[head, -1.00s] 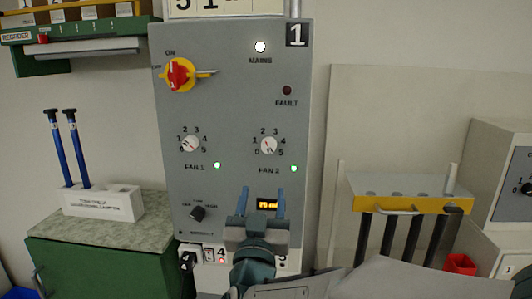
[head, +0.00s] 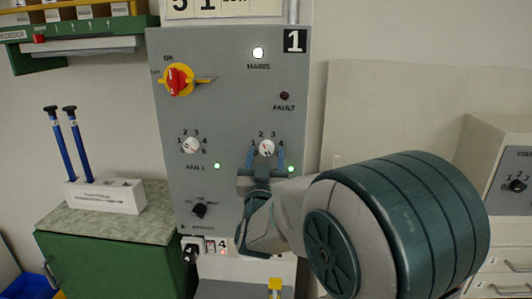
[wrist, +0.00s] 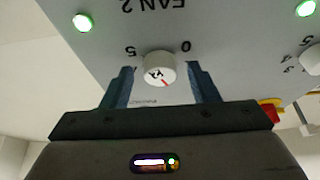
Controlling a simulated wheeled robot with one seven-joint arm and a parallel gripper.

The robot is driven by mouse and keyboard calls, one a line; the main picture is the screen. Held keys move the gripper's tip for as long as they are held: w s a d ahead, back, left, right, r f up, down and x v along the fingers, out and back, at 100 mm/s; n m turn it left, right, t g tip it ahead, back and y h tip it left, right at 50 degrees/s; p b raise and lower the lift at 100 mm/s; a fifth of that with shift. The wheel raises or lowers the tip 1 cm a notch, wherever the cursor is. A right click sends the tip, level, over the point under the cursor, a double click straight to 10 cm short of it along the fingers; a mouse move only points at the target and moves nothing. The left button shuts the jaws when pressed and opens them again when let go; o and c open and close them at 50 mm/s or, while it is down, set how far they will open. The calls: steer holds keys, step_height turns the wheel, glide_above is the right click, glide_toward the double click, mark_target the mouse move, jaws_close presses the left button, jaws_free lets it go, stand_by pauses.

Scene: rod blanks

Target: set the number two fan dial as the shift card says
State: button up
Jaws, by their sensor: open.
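The fan 2 dial (head: 266,148) is a white round knob on the grey panel, with numbers 0 to 5 around it. In the wrist view the dial (wrist: 160,68) appears upside down. Its red mark faces away from the FAN 2 label, and I cannot read which number it meets. My gripper (head: 266,160) is open, its blue fingers on either side of the dial. In the wrist view my gripper (wrist: 163,84) shows gaps between the fingers and the knob. No card that I can identify as the shift card is in view.
The fan 1 dial (head: 191,145) is to the left on the panel (head: 230,110). A red and yellow main switch (head: 178,80) is above it, and a small black selector (head: 199,210) below. A green cabinet (head: 105,250) stands at left. My arm covers much of the right side.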

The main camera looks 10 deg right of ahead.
steer(key=shift+w, duration=0.15)
steer(key=c, duration=1)
steer(key=shift+o, duration=0.2)
steer(key=shift+d+n+y+b, duration=0.1)
steer(key=shift+n+y+b, duration=0.3)
steer(key=shift+n+b, duration=0.15)
steer(key=shift+d+f+n+y+b, duration=0.1)
steer(key=shift+n+y+b, duration=0.4)
steer(key=shift+n, duration=0.45)
steer(key=n+y+b, duration=0.1)
steer(key=n+b, duration=0.1)
steer(key=n, duration=0.1)
steer(key=shift+d+n+t+y, duration=0.1)
steer(key=shift+n+t+y, duration=0.2)
steer(key=shift+n+y, duration=0.1)
steer(key=shift+d+r+n+g+y+b, duration=0.15)
steer(key=shift+n+y+b, duration=0.45)
steer(key=shift+n, duration=0.55)
steer(key=shift+a+r+n+g+y+b, duration=0.15)
steer(key=shift+n+y+b, duration=0.25)
steer(key=shift+n+b, duration=0.55)
steer(key=shift+d+n+g+y+b, duration=0.15)
steer(key=shift+n+y+b, duration=0.35)
steer(key=shift+n, duration=0.8)
